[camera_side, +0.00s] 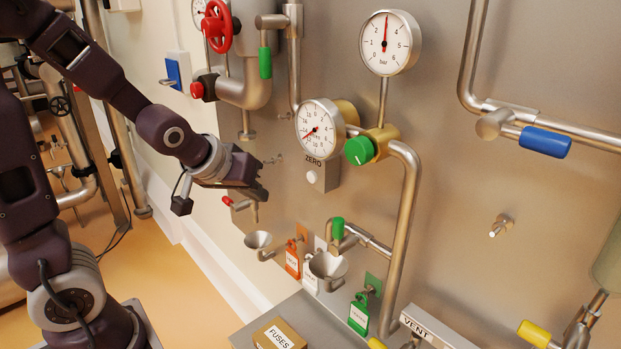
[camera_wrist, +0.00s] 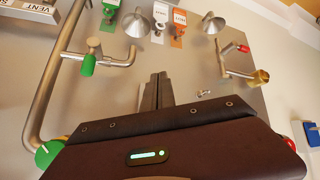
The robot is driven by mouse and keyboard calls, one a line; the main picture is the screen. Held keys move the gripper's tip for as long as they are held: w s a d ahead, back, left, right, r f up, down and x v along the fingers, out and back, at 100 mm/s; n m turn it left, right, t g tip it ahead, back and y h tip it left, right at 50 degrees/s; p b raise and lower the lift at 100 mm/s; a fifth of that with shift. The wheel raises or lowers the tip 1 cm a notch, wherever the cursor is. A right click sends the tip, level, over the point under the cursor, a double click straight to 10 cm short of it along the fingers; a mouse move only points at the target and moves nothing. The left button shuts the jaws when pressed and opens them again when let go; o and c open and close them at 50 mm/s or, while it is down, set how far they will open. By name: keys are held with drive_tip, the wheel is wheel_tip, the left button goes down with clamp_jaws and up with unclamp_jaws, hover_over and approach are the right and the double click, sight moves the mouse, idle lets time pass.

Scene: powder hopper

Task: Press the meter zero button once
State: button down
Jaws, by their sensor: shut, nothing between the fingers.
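The meter (camera_side: 320,128) is a round white gauge with a red needle on the steel panel. Below it, under the label ZERO, a pale round button (camera_side: 312,177) sits on a small grey box. My gripper (camera_side: 264,186) is to the left of the button in the side view, apart from it and slightly lower. In the wrist view my gripper (camera_wrist: 158,78) shows its dark fingers together, with nothing between them. The button and the meter cannot be seen in the wrist view.
A green knob (camera_side: 359,151) is right of the meter; it also shows in the wrist view (camera_wrist: 48,152). A red-handled tap (camera_side: 240,204) is just below my gripper. Funnels (camera_side: 328,266) and coloured tags (camera_side: 292,262) hang lower. A box labelled FUSES (camera_side: 279,336) is at the bottom.

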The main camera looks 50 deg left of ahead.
drive_tip(key=shift+n+t+y, duration=0.3)
drive_tip(key=shift+n+t, duration=0.2)
drive_tip(key=shift+n, duration=0.2)
drive_tip(key=w+a+f, duration=0.2)
drive_tip(key=w+f, duration=0.1)
drive_tip(key=shift+w+a+f, duration=0.2)
drive_tip(key=shift+a, duration=0.2)
approach(309, 181)
drive_tip(key=shift+w+a+f, duration=0.25)
drive_tip(key=shift+w+f, duration=0.2)
drive_tip(key=shift+f, duration=0.35)
drive_tip(key=shift+w+a+f, duration=0.25)
drive_tip(key=shift+w+f, duration=0.15)
drive_tip(key=shift+f, duration=0.35)
drive_tip(key=shift+w+a+f, duration=0.25)
drive_tip(key=shift+w+f, duration=0.2)
drive_tip(key=shift+f, duration=0.35)
drive_tip(key=shift+w, duration=0.4)
drive_tip(key=shift+w, duration=0.15)
drive_tip(key=shift+w+r, duration=0.15)
drive_tip(key=shift+w, duration=0.25)
drive_tip(key=shift+s, duration=0.4)
idle(0.4)
